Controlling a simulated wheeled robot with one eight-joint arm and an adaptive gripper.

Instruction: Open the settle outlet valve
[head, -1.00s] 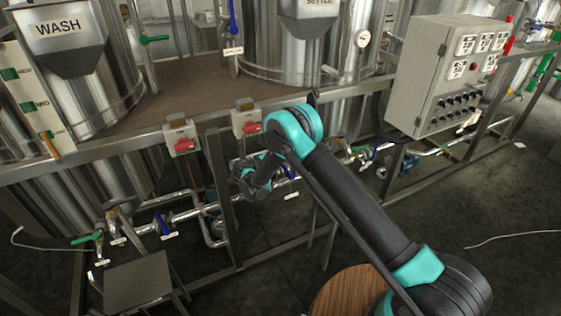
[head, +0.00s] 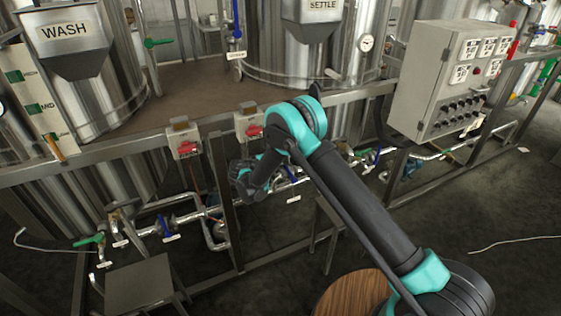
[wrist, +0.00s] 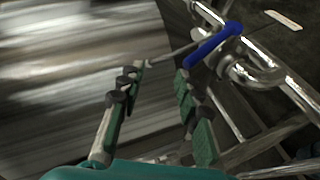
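The settle tank's hopper (head: 312,10) with its SETTLE plate stands at the top of the head view. A blue lever handle (wrist: 215,45) on a metal pipe valve (wrist: 255,70) shows in the wrist view, just beyond and right of my fingertips. I cannot read a label naming this valve. My gripper (wrist: 160,78) is open, with its two green-and-grey padded fingers apart and nothing between them. The lever's near end is close to the right fingertip; I cannot tell whether they touch. In the head view my gripper (head: 243,182) is low by the pipe run, partly hidden by my own arm.
A frame rail and post (head: 227,200) stand close left of my gripper. Two red-switch boxes (head: 184,140) hang on the rail. Another blue-handled valve (head: 163,226) and a green-handled one (head: 90,240) are at lower left. A grey control cabinet (head: 450,80) stands right.

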